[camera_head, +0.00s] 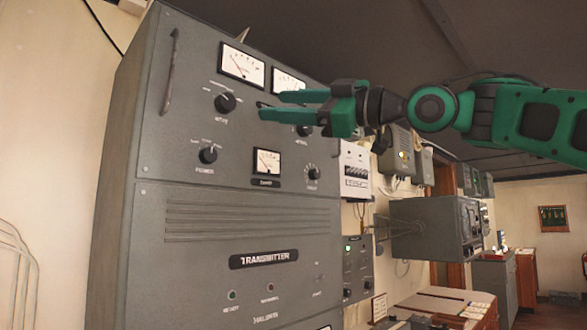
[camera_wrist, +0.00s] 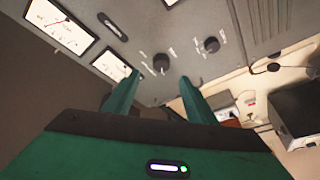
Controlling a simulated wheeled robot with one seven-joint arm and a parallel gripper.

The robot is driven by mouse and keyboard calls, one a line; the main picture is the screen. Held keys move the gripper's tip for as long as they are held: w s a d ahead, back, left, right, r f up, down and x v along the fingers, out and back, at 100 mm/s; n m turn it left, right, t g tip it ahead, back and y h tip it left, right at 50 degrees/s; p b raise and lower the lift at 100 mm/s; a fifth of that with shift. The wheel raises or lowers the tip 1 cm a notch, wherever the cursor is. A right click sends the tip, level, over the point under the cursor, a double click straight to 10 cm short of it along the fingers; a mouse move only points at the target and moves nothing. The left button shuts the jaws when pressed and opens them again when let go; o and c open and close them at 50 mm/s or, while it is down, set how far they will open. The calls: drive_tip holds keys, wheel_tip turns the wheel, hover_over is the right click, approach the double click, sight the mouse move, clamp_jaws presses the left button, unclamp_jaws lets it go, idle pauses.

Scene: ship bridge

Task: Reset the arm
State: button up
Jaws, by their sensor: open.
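My green arm (camera_head: 485,112) reaches in from the right in the head view, held roughly level in front of the grey transmitter cabinet (camera_head: 240,220). My gripper (camera_head: 268,104) points left, with its two fingers apart and nothing between them. It is in front of the upper panel, near the meters and knobs; whether it touches the panel cannot be told. In the wrist view my gripper (camera_wrist: 155,85) also shows open and empty, with black knobs (camera_wrist: 161,63) of the panel beyond the fingertips.
The cabinet carries a left meter (camera_head: 241,64), a lower meter (camera_head: 267,161) and a left knob (camera_head: 225,103). A grey wall box (camera_head: 425,228) and smaller units stand to the right. A desk (camera_head: 440,304) is at lower right. Open floor shows at far right.

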drive_tip(key=w+d+f+m+t+h, duration=0.3)
drive_tip(key=w+d+f+m+h, duration=0.35)
drive_tip(key=d+f, duration=0.5)
drive_tip(key=w+d+f+m+t+h, duration=0.2)
drive_tip(key=w+d+f+m+h, duration=0.4)
drive_tip(key=d+f, duration=0.5)
drive_tip(key=s+d+f+m+g+h, duration=0.1)
drive_tip(key=d+f+m, duration=0.1)
drive_tip(key=d+f, duration=0.4)
drive_tip(key=s+d+f+m+g+h, duration=0.1)
drive_tip(key=d+f+m+h, duration=0.15)
drive_tip(key=f, duration=0.45)
drive_tip(key=s+d+f+m+g+h, duration=0.2)
drive_tip(key=s+d+f+m, duration=0.2)
drive_tip(key=s+d+f, duration=0.45)
drive_tip(key=s+d+f+m+g+h, duration=0.1)
drive_tip(key=s+d+f+m+g, duration=0.35)
drive_tip(key=f, duration=0.65)
drive_tip(key=s+d+f+m+g, duration=0.1)
drive_tip(key=s+f+m+g, duration=0.1)
drive_tip(key=s+f, duration=0.4)
drive_tip(key=s+d+f+m+g, duration=0.2)
drive_tip(key=s+f, duration=0.5)
drive_tip(key=s, duration=0.9)
drive_tip(key=shift+d, duration=0.25)
